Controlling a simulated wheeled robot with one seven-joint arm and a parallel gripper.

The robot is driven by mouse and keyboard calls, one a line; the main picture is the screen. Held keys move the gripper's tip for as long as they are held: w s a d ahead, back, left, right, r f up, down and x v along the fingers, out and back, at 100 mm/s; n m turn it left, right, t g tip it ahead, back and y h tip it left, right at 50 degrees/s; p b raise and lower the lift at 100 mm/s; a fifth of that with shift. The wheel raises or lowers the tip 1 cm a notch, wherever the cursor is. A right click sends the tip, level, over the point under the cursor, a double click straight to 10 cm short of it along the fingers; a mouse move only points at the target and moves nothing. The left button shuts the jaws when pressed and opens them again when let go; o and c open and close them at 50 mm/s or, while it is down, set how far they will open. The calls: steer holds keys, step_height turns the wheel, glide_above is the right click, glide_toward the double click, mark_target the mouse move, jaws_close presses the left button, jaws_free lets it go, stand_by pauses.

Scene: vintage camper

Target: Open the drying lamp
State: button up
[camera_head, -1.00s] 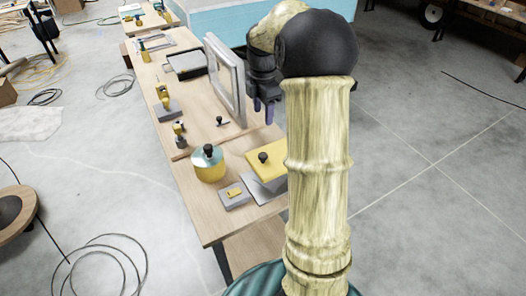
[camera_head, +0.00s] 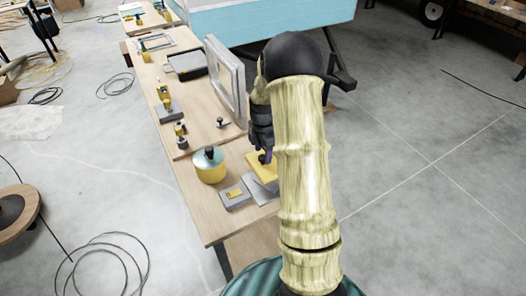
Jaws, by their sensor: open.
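No thing in view is plainly marked as the drying lamp, and I cannot tell which one it is. A flat yellow piece with a black knob (camera_head: 257,172) sits on the workbench, partly hidden behind my arm and gripper. My gripper (camera_head: 264,153) points down at this knob, close above or beside it. Whether it touches the knob is unclear. The fingers are small and dark, open, and hold nothing that I can see. A round yellow pot with a blue-grey top and black knob (camera_head: 209,168) stands to the left. An upright pale frame (camera_head: 212,75) stands behind.
The long wooden workbench (camera_head: 195,205) carries a grey block with a yellow top (camera_head: 234,194), a small black-knobbed part (camera_head: 220,122), several small yellow-and-grey tools and a dark tray (camera_head: 188,65). A coiled cable (camera_head: 100,265) lies on the floor at left.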

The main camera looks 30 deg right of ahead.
steer(key=shift+f, duration=0.7)
jaws_close()
steer(key=shift+r, duration=0.15)
